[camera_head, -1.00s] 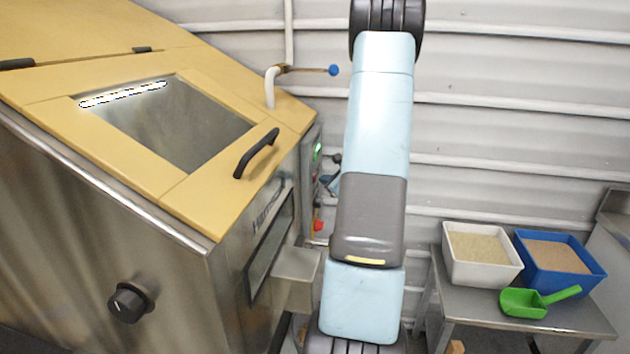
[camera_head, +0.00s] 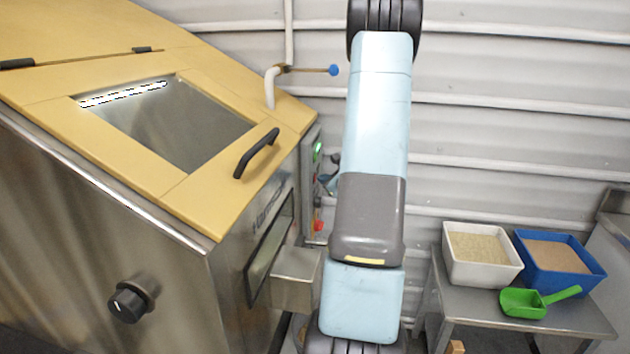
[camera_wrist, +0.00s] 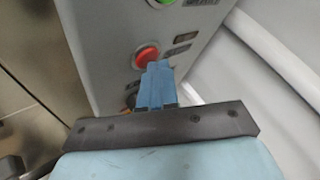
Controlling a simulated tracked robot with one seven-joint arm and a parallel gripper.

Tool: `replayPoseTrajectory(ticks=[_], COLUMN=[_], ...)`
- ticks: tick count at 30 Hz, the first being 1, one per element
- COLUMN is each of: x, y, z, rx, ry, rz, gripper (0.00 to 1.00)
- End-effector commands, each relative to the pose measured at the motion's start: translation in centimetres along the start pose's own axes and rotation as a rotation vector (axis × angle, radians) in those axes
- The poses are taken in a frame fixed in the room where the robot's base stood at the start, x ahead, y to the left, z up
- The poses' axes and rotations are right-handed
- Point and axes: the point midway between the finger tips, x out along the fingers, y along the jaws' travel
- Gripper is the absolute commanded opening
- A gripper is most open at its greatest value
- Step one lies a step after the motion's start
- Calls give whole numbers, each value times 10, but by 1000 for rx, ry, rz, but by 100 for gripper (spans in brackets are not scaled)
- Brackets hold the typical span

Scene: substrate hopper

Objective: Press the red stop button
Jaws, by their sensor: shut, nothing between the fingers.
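The red stop button (camera_wrist: 147,57) sits on the grey control panel (camera_wrist: 105,40) in the wrist view. It also shows small in the head view (camera_head: 318,226), on the panel at the hopper's right end. My gripper (camera_wrist: 158,66) is shut and empty, its blue fingers pointing at the panel. The fingertips overlap the button's lower right edge in the wrist view; I cannot tell whether they touch it. In the head view my arm hides most of the gripper.
A green-lit button (camera_wrist: 165,2) is above the red one, and a dark knob (camera_wrist: 131,98) is below, partly hidden. The hopper (camera_head: 110,220) has a steel outlet (camera_head: 296,278). A table (camera_head: 490,318) at right holds a white bin (camera_head: 458,270), blue bin (camera_head: 590,285) and green scoop (camera_head: 522,302).

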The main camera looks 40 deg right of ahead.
Motion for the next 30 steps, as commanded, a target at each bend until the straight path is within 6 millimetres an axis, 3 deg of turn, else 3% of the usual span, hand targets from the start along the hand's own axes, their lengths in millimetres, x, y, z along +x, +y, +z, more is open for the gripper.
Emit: replayPoseTrajectory(ticks=[18,30], x=[2,-9], y=[1,-7], z=[1,-7], rx=[0,1], ry=[-1,1], rz=[1,-1], gripper=[0,0])
